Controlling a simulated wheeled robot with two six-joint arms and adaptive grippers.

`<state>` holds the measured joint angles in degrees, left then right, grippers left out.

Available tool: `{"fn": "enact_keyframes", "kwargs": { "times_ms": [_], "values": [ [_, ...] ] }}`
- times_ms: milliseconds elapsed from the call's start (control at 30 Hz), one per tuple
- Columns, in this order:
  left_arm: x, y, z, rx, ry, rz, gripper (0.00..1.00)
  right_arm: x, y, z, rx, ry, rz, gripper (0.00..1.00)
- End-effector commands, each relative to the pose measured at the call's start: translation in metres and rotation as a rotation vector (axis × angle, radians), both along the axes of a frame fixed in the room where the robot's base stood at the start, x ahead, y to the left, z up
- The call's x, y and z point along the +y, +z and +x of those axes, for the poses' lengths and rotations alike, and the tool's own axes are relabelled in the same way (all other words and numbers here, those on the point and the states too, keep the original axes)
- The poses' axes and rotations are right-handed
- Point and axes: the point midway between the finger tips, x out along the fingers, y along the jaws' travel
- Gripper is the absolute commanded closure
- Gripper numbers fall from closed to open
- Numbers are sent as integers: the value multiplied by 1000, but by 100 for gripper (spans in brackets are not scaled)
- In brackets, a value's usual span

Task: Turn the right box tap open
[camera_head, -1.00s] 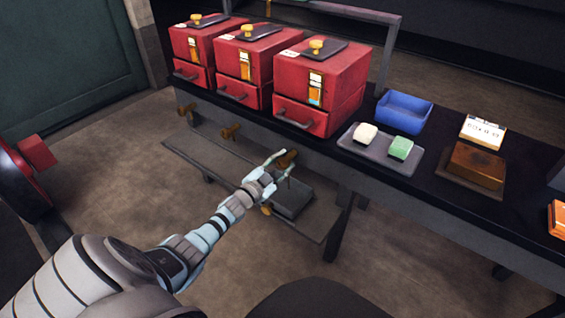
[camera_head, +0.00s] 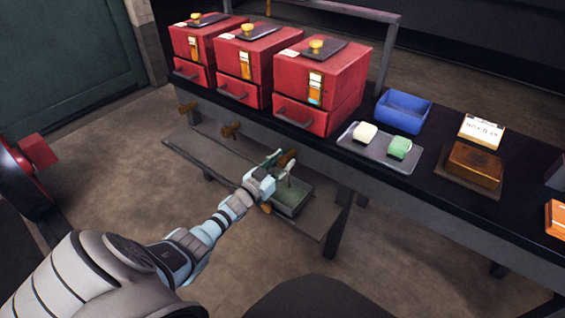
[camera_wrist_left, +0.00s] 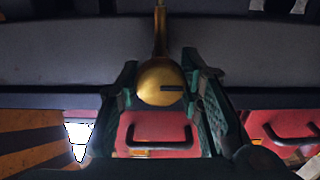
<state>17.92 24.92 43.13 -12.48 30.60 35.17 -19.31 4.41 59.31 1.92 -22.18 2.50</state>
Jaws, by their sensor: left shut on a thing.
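Three red boxes stand in a row on the dark bench, and brass taps stick out from the bench front below them. The right box (camera_head: 325,78) has a sight gauge, a drawer handle and a yellow knob on its lid. Its right tap (camera_head: 287,157) is partly hidden by my left gripper (camera_head: 273,168). In the left wrist view the tap's rounded brass end (camera_wrist_left: 160,80), with a dark slot, sits between the two fingers. My left gripper (camera_wrist_left: 163,100) is shut on it. My right gripper is out of view.
A grey pan (camera_head: 292,199) with a greenish inside stands on the lower shelf under the tap. On the bench are a blue bin (camera_head: 403,111), a tray (camera_head: 378,153) with white and green blocks, and a brown block (camera_head: 475,163). Open floor lies in front.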

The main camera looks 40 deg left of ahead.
Motion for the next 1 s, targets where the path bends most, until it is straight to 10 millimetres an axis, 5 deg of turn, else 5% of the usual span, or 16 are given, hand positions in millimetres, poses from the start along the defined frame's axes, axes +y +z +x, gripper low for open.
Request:
{"fn": "enact_keyframes", "kwargs": {
  "times_ms": [367, 400, 533, 833, 1000],
  "values": [
    [0, -1, 0, 1, 1, -6, 95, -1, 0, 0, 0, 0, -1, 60],
    [0, -1, 0, 1, 1, -6, 64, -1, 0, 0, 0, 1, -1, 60],
    [0, 0, 0, 1, 0, -5, 46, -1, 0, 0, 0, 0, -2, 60],
    [0, -1, -1, 1, -1, -4, 46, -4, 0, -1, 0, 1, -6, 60],
    [-1, -1, -23, 1, -2, -3, 46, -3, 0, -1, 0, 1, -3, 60]
  ]
}}
